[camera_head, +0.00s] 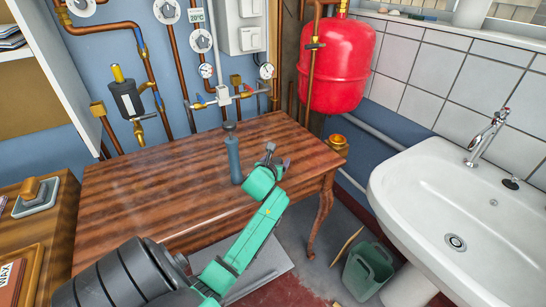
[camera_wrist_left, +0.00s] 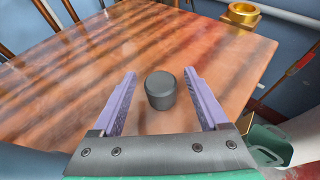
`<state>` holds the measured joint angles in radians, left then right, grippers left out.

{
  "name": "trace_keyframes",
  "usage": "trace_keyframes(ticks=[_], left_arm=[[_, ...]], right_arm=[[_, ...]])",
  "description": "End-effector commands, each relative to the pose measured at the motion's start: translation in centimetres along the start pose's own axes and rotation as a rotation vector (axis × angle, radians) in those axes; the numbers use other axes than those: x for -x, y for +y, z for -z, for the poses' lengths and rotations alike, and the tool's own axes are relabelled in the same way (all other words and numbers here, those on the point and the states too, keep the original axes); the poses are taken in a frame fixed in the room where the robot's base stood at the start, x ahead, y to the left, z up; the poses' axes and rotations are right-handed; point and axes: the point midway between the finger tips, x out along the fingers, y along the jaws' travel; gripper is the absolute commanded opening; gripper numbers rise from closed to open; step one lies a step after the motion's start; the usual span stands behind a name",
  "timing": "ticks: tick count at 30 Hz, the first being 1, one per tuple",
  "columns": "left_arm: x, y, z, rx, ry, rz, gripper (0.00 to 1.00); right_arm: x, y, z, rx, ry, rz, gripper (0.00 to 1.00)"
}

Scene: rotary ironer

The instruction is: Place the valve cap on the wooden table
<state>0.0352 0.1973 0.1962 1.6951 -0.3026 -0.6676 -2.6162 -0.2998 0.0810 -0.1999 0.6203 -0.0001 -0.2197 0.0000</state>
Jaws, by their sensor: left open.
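The valve cap, a short dark grey cylinder (camera_wrist_left: 160,91), stands upright on the wooden table (camera_wrist_left: 105,48) in the left wrist view. It is between and slightly beyond the fingers of my left gripper (camera_wrist_left: 160,80), with a gap on both sides. The gripper is open and empty. In the head view the left gripper (camera_head: 274,160) is over the right part of the wooden table (camera_head: 150,180). The cap cannot be clearly made out there, close to the gripper. My right gripper is not in view.
A tall blue-grey bottle-like object (camera_head: 234,160) stands on the table left of the gripper. A white sink (camera_head: 455,200) is at the right, with a green bin (camera_head: 368,270) below. A red tank (camera_head: 337,62) and pipes line the wall. The table's left part is clear.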

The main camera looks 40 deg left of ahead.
Motion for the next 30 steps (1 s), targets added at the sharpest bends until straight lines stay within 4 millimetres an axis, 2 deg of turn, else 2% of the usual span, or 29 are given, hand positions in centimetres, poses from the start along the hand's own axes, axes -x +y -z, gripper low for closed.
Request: trace_keyframes(ticks=[9,13,17,30], left_arm=[[7.8,0.0,-0.1,-0.004,0.001,0.001,0.77],[10.3,0.0,0.0,-0.001,0.0,0.001,0.77],[11.2,0.0,-0.1,0.0,-0.001,0.0,0.77],[11.1,0.0,-0.1,0.0,-0.001,0.0,0.77]], right_arm=[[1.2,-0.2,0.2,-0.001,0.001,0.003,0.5],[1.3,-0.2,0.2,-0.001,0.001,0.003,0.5],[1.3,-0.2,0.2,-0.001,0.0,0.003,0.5],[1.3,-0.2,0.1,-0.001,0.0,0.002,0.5]])
